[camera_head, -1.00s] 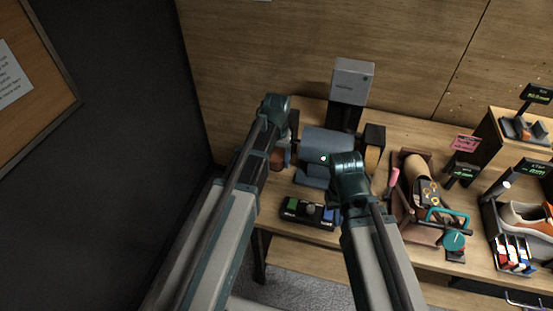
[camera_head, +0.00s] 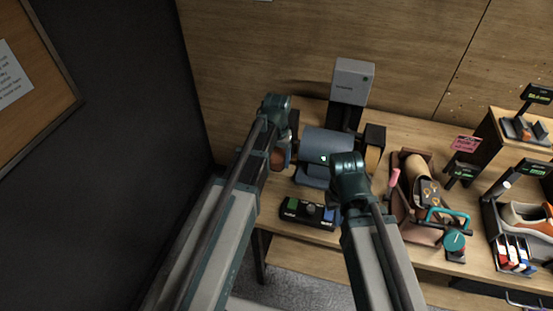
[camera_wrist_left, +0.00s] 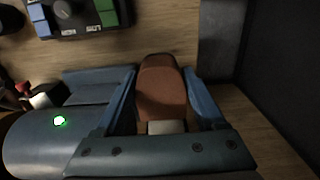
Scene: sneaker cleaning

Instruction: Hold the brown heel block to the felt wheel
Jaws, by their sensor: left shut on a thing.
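The brown heel block (camera_wrist_left: 162,88) sits between the two blue fingers of my left gripper (camera_wrist_left: 163,105), which is shut on it. In the head view a brown piece (camera_head: 279,158) shows beside my left gripper (camera_head: 277,148), at the left end of the blue-grey motor housing (camera_head: 328,144). The felt wheel cannot be made out clearly, so I cannot tell whether the block touches it. My right arm's wrist (camera_head: 348,177) is in front of the housing's right side; its fingertips are hidden.
A control panel (camera_head: 307,213) with green and blue buttons lies in front of the machine. A dark guard with a tan drum (camera_head: 373,149) is at its right end. Further right stand a brown bin (camera_head: 413,225), a teal-handled tool (camera_head: 453,240) and a sneaker (camera_head: 525,217).

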